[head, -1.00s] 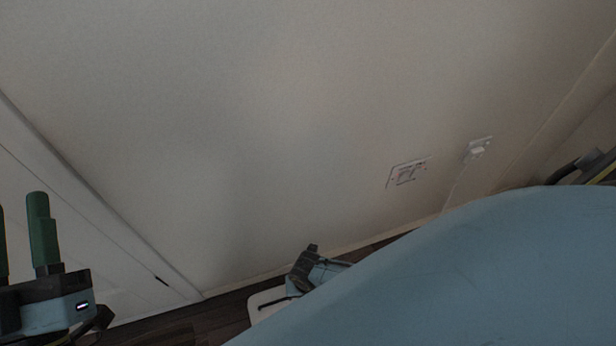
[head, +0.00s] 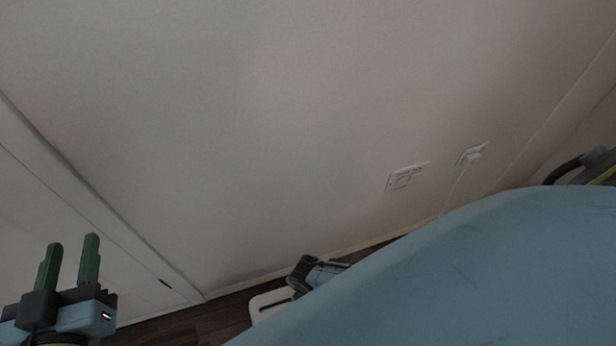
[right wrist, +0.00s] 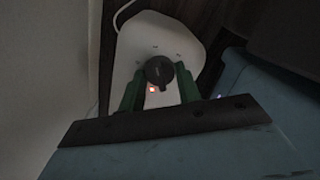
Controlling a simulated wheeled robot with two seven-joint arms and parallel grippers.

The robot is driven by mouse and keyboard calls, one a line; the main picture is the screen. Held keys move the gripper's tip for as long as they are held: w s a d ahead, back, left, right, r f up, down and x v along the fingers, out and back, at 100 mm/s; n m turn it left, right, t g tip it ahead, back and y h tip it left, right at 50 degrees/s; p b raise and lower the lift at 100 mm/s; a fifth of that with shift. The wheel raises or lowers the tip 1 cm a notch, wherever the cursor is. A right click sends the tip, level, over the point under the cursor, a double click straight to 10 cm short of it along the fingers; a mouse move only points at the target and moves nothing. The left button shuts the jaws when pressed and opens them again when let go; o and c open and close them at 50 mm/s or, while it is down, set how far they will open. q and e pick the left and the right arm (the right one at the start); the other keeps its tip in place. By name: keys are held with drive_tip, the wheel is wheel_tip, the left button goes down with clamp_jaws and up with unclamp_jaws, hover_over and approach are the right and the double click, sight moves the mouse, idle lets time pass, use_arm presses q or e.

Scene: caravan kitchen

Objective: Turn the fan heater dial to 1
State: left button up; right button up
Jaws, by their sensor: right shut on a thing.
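The white fan heater (right wrist: 150,38) stands on the dark floor. Its round dark dial (right wrist: 159,70) is on the top face, with a small lit mark beside its lower edge. My right gripper (right wrist: 161,76) has its green fingers on both sides of the dial and is shut on it. In the head view only a white corner of the heater (head: 262,304) shows beside my dark right wrist; my own blue arm hides the rest. My left gripper (head: 72,242) is at the lower left, its two green fingers apart and empty. The dial's numbers are too small to read.
A pale wall fills most of the head view. A wall socket (head: 405,177) and a plug with a white cable (head: 472,156) are on it. A white panel stands at the left. A white cord (right wrist: 122,14) shows behind the heater.

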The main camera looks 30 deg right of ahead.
use_arm(q)
drive_tip(key=shift+f, duration=0.25)
use_arm(e)
drive_tip(key=shift+m, duration=0.3)
drive_tip(key=o, duration=1)
drive_tip(key=shift+r, duration=0.25)
wheel_tip(320, 180, up, 3)
drive_tip(key=p, duration=0.2)
drive_tip(key=shift+f+p, duration=0.15)
drive_tip(key=shift+p, duration=0.2)
use_arm(q)
drive_tip(key=s+a+f+g+y+p, duration=0.2)
drive_tip(key=s+a+f+g+y, duration=0.3)
drive_tip(key=s+f+g, duration=0.7)
use_arm(e)
wheel_tip(320, 180, up, 2)
drive_tip(key=shift+r, duration=0.2)
use_arm(q)
drive_tip(key=a+f+g+p, duration=0.1)
drive_tip(key=a+f+p, duration=0.1)
drive_tip(key=f, duration=0.5)
drive_tip(key=s+a+f+g+p, duration=0.1)
drive_tip(key=a+f+p, duration=0.2)
drive_tip(key=f, duration=0.4)
drive_tip(key=shift+s+a+f+n, duration=0.15)
drive_tip(key=shift+a+n, duration=0.15)
drive_tip(key=shift+a, duration=0.55)
use_arm(e)
wheel_tip(320, 180, up, 8)
